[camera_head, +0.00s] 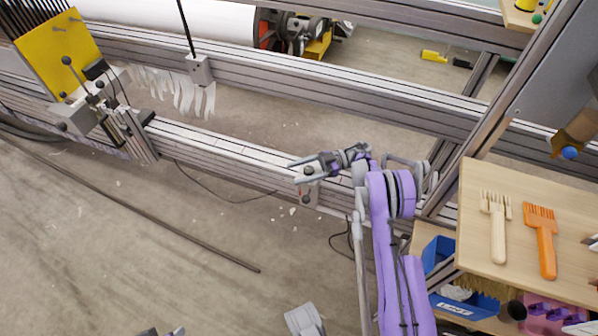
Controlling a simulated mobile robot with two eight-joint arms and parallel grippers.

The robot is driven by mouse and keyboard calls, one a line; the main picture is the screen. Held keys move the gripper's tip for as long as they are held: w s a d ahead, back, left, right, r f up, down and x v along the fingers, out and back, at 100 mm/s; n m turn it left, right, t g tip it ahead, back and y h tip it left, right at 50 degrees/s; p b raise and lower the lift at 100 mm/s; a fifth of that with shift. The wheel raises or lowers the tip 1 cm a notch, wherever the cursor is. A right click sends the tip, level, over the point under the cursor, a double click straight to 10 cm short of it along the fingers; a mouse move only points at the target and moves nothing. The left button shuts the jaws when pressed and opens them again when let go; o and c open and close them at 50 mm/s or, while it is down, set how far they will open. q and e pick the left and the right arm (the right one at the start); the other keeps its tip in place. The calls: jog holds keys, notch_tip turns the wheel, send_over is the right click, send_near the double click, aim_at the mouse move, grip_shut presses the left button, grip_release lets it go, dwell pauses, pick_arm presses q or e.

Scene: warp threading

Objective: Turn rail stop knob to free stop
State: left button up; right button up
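The rail stop (310,194) is a small grey block on the front face of the lower rail. Its dark round knob (308,171) sits at the top of the block. My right gripper (293,173) is at the knob, fingers pointing left, one finger on the far side and one on the near side. The fingers are apart, and I cannot tell whether either touches the knob. A small grey and dark part at the bottom edge (162,331) looks like the tip of my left gripper; the rest is cut off.
The lower rail (235,151) runs from upper left towards the right. A grey block with an upright rod (199,70) stands on the rear rail. At right, a wooden shelf (478,258) holds two combs, above a blue bin (467,301). A long rod (200,232) lies on the floor.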

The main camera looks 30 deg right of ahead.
aim_at(320, 171)
jog(key=shift+d, duration=0.1)
jog(key=d, duration=0.3)
jog(key=s+d+p, duration=0.1)
jog(key=d, duration=0.1)
jog(key=shift+d, duration=0.2)
jog(key=d+p, duration=0.1)
jog(key=p, duration=0.3)
jog(key=shift+d+r+p, duration=0.15)
jog(key=shift+d+p, duration=0.1)
jog(key=shift+p, duration=0.05)
jog(key=shift+s+d+p, duration=0.1)
jog(key=shift+d+p, duration=0.1)
jog(key=shift+p, duration=0.25)
